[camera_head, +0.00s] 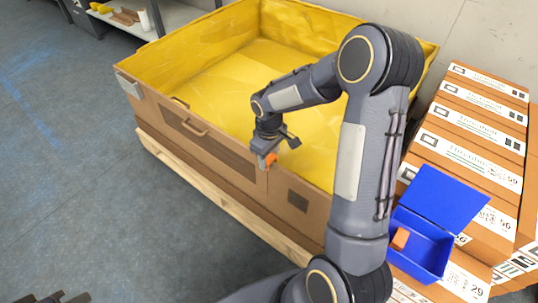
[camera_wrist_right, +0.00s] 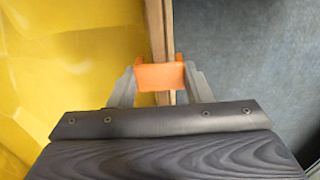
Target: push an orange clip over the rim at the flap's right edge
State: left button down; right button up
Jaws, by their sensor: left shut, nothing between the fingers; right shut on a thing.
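My right gripper (camera_head: 266,160) is shut on an orange clip (camera_head: 270,160) at the front rim of the yellow-lined cardboard box, by the right edge of the brown flap (camera_head: 210,145). In the right wrist view the clip (camera_wrist_right: 160,76) sits between both fingertips, across the line of the cardboard rim (camera_wrist_right: 158,30). I cannot tell how far down over the rim it is. My left gripper (camera_head: 66,297) is shut and empty at the bottom left corner, mostly cut off by the frame.
A blue open bin (camera_head: 420,245) with another orange piece (camera_head: 400,238) inside stands on cartons (camera_head: 470,140) at the right. The box rests on a wooden pallet (camera_head: 210,200). A shelf (camera_head: 170,18) stands at the back left. The floor at left is clear.

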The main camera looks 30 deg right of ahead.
aim_at(269, 158)
jog(key=o, duration=1)
jog(key=shift+o, duration=0.2)
notch_tip(269, 158, up, 8)
jog(key=shift+f+p, duration=0.1)
jog(key=shift+p, duration=1.1)
